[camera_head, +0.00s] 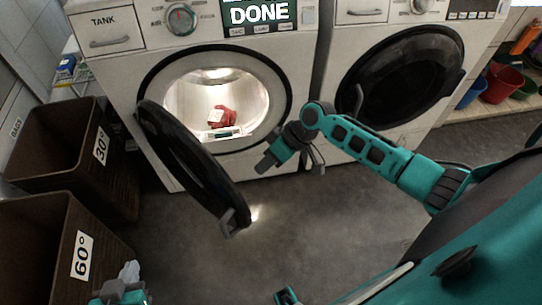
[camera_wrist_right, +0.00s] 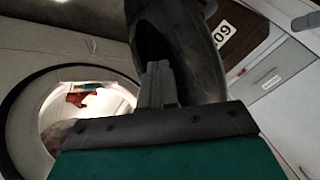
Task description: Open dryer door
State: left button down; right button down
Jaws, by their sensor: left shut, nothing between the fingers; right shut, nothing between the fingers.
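The dryer (camera_head: 130,75) is the left machine, with "DONE" on its display. Its round dark door (camera_head: 195,165) is hinged at the left of the opening and stands swung outward, with the lit drum exposed. A grey latch or handle piece (camera_head: 236,220) is at the door's free edge. My right gripper (camera_head: 263,166) is shut and empty in front of the opening's lower right, apart from the door in the head view. In the right wrist view its fingers (camera_wrist_right: 158,84) overlap the dark door rim (camera_wrist_right: 190,45); contact is unclear. My left gripper (camera_head: 130,271) is shut and empty at the bottom left.
A red item (camera_head: 222,117) lies inside the drum. A second machine with a closed dark door (camera_head: 402,75) stands at right. Brown baskets marked 30° (camera_head: 75,150) and 60° (camera_head: 45,245) stand at left, near the open door. The grey floor (camera_head: 330,225) in front is clear.

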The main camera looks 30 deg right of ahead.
jog(key=a+f, duration=0.3)
jog(key=a, duration=0.3)
jog(key=shift+s+f, duration=0.2)
jog(key=shift+s, duration=0.1)
jog(key=shift+a, duration=0.1)
jog(key=shift+a, duration=0.1)
